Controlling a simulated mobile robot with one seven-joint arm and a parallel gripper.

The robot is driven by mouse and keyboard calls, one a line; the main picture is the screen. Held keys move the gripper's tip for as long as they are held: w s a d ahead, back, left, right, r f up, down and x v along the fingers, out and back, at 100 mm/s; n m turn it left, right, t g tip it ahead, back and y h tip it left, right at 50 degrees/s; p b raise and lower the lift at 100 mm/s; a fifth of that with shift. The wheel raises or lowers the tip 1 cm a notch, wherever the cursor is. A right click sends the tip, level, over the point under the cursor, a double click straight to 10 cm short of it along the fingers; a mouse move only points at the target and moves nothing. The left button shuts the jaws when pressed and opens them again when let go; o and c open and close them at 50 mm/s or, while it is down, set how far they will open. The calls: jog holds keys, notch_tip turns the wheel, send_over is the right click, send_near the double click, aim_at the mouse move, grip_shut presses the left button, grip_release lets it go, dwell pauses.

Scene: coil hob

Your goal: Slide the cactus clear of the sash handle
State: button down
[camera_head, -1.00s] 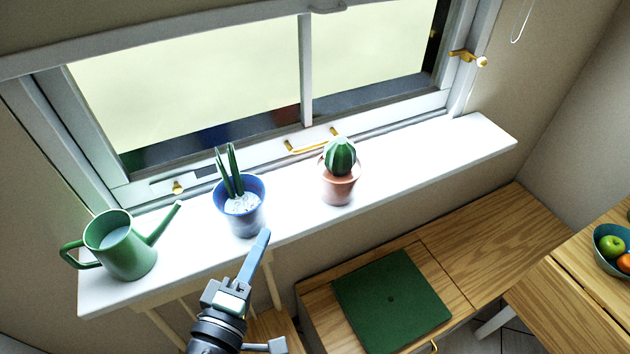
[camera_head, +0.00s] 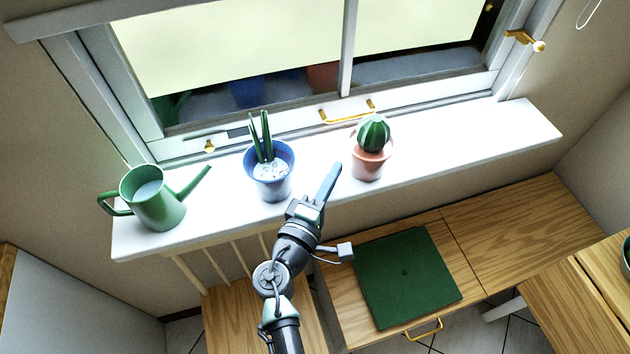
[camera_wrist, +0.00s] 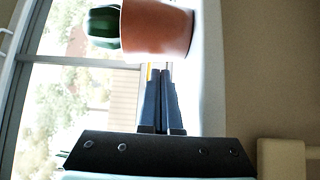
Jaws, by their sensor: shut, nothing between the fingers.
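The cactus (camera_head: 373,132) is round, green and ribbed, in a terracotta pot (camera_head: 371,164) standing upright on the white sill. The gold sash handle (camera_head: 347,112) is on the window's bottom rail, just behind and left of the cactus. My gripper (camera_head: 336,168) is shut and empty, just left of the pot, with a small gap in the head view. In the wrist view my shut fingers (camera_wrist: 161,72) point at the terracotta pot (camera_wrist: 156,28) and the cactus (camera_wrist: 104,27) shows beside it.
A blue pot (camera_head: 270,178) with upright green leaves stands left of my gripper. A green watering can (camera_head: 153,198) is at the sill's left end. The sill (camera_head: 480,137) is clear to the right of the cactus. A wooden bench with a green cushion (camera_head: 407,275) is below.

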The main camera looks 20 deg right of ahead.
jog(key=shift+d, duration=0.55)
